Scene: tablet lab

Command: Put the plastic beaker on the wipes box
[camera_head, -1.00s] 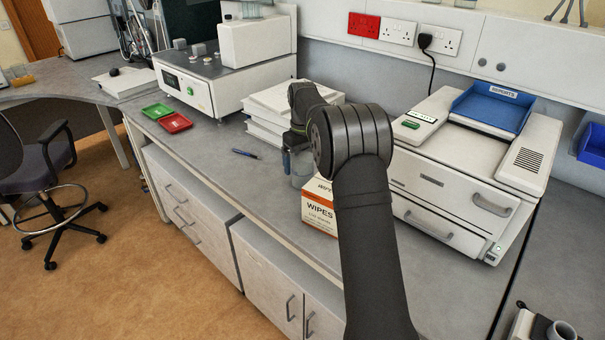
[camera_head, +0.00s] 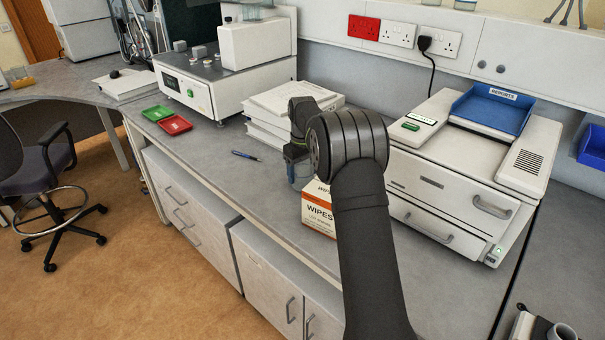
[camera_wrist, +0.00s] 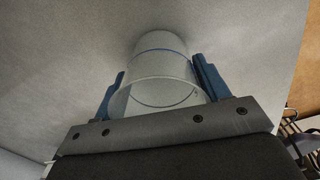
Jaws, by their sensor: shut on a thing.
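The plastic beaker (camera_wrist: 160,68) is clear with a blue line round it. It sits between the two blue fingers of my gripper (camera_wrist: 158,85) in the wrist view, and the gripper is shut on it. In the head view the beaker (camera_head: 299,170) shows just left of my arm, partly hidden by the gripper (camera_head: 296,157). The wipes box (camera_head: 319,212) is white and orange and stands on the bench just below and right of the beaker in the picture. My arm hides its right part. I cannot tell whether the beaker touches the bench or the box.
A stack of white binders (camera_head: 270,125) stands behind the gripper. A blue pen (camera_head: 245,155) lies on the bench to the left. A large white machine (camera_head: 455,190) with a blue tray stands to the right. Green and red trays (camera_head: 174,124) lie far left. Bench around the pen is clear.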

